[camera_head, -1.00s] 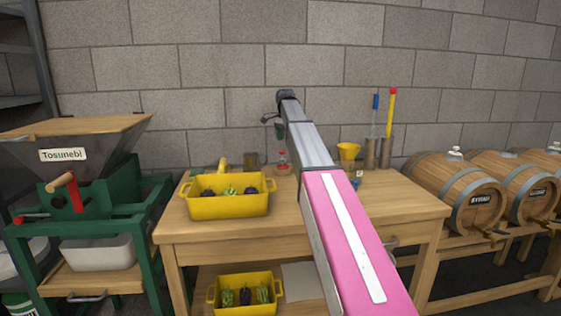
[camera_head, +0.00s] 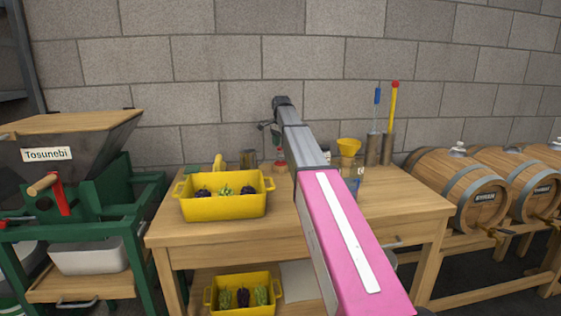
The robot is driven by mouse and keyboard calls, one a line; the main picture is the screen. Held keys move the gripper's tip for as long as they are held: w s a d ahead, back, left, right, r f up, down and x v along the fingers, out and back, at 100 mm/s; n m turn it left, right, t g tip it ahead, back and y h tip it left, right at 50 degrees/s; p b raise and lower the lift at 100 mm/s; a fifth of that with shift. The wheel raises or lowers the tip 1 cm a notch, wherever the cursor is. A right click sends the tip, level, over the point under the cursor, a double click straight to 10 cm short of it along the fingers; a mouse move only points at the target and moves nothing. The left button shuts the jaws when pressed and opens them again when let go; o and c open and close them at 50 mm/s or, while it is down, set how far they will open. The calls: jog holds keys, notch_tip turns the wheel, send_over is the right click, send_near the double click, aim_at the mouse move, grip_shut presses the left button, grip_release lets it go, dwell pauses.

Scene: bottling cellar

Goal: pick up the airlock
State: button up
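My arm reaches over the wooden workbench, and my gripper (camera_head: 277,140) hangs from its far end, pointing down near the wall side of the bench. A small item with red on it (camera_head: 280,166) stands on the bench directly below or behind my gripper. It may be the airlock, but it is too small and partly covered to be sure. Another small clear item with blue and yellow parts (camera_head: 355,182) stands right of my arm. I cannot tell whether my fingers are apart or touch anything.
A yellow crate of grapes (camera_head: 224,208) stands on the bench (camera_head: 400,210) at left, another (camera_head: 221,299) on the shelf below. A yellow funnel (camera_head: 349,147) and metal cylinders (camera_head: 373,150) stand at the back right. A green press (camera_head: 90,190) is at left, barrels (camera_head: 468,188) at right.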

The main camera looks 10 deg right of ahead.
aim_at(281, 150)
notch_tip(281, 150, down, 5)
jog(key=shift+a, duration=0.15)
jog(key=c, duration=1)
jog(key=shift+r, duration=0.15)
jog(key=shift+r, duration=0.6)
notch_tip(281, 150, up, 2)
jog(key=shift+r, duration=0.2)
jog(key=s+a+r, duration=0.1)
jog(key=s+r, duration=0.1)
jog(key=s, duration=0.1)
jog(key=s+a+r, duration=0.2)
jog(key=s, duration=0.2)
jog(key=s+a+r, duration=0.1)
jog(key=s+r, duration=0.2)
jog(key=s, duration=0.1)
jog(key=shift+a+r, duration=0.1)
jog(key=shift+a, duration=0.05)
